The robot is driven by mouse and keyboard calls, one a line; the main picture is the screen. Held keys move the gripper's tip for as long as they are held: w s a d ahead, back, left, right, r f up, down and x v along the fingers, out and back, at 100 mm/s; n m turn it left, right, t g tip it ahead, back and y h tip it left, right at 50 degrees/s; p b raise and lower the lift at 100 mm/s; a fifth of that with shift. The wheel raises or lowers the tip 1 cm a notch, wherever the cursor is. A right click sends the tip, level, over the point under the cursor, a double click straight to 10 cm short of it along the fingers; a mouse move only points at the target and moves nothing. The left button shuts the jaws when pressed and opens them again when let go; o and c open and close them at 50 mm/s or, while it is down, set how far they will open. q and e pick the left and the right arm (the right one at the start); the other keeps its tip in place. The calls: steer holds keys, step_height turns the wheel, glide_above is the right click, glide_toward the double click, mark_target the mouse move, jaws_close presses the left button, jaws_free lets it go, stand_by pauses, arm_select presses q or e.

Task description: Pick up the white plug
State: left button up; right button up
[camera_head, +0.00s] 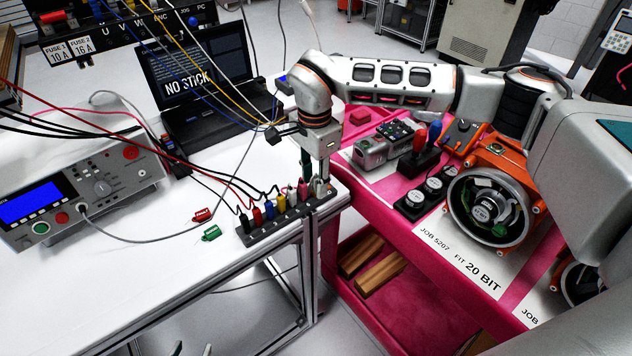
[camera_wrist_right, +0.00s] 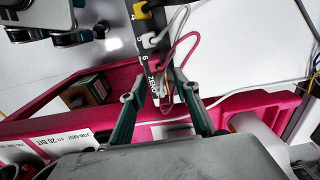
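The white plug (camera_head: 292,196) stands in the dark connector strip (camera_head: 262,237), in a row of coloured plugs, between a yellow and a pink one. In the right wrist view the white plug (camera_wrist_right: 150,40) shows beside the number 5, above and ahead of the fingers. My right gripper (camera_head: 316,177) points down over the strip's right end, just right of the pink plug. In the wrist view its fingers (camera_wrist_right: 156,90) are spread on either side of the strip's "ZERO" end, with no plug clearly gripped. Two small fingertips of my left gripper (camera_head: 193,349) show apart at the bottom edge.
Loose red (camera_head: 203,214) and green (camera_head: 211,233) pieces lie on the white bench left of the strip. A bench instrument (camera_head: 85,180) and a laptop (camera_head: 205,75) stand farther left. Cables hang over the strip. The pink cart (camera_head: 345,215) is close by on the right.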

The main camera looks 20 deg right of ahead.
jaws_close()
